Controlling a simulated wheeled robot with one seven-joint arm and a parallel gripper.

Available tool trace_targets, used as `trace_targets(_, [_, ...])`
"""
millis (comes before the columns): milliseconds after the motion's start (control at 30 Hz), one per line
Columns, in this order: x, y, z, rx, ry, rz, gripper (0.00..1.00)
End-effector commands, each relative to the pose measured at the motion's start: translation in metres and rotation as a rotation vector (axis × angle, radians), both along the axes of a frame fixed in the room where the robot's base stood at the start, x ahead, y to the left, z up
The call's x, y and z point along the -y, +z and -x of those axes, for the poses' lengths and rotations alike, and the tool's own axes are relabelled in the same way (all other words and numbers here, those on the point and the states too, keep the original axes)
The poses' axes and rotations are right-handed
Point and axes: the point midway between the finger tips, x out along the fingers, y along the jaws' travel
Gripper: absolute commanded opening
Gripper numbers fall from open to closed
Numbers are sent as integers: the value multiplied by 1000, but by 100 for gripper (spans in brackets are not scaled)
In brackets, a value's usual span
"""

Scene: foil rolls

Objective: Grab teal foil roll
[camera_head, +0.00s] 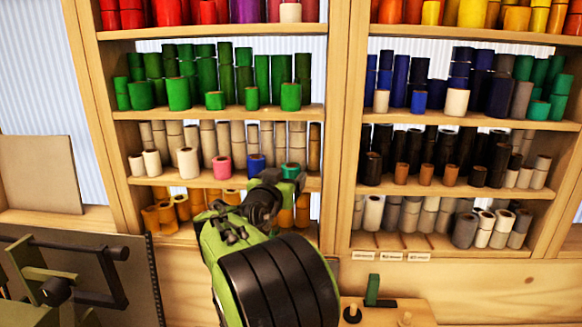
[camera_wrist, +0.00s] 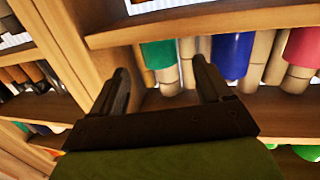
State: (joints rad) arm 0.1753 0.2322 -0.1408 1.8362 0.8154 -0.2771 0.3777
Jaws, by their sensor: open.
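The teal foil roll (camera_head: 291,170) stands at the front of the tan-roll shelf in the left bookcase, at its right end. My gripper (camera_head: 277,183) is just in front of it and partly covers its lower part in the head view. In the wrist view, which looks upside down, the teal roll (camera_wrist: 158,54) shows between the tips of my two fingers (camera_wrist: 160,68). The fingers are apart and nothing is held. I cannot tell the exact gap from the fingertips to the roll.
A blue roll (camera_head: 256,163) and a pink roll (camera_head: 222,167) stand left of the teal one, with tan rolls behind. The shelf board (camera_head: 165,183) lies under them and green rolls (camera_head: 178,93) fill the shelf above. A wooden upright (camera_head: 337,110) stands close on the right.

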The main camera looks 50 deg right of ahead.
Motion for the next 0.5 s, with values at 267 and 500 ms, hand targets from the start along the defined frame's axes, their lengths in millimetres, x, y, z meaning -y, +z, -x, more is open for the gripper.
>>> trace_targets(267, [35,1,-18,0,-1,0,78])
trace_targets(500, [34,-2,-18,0,0,0,67])
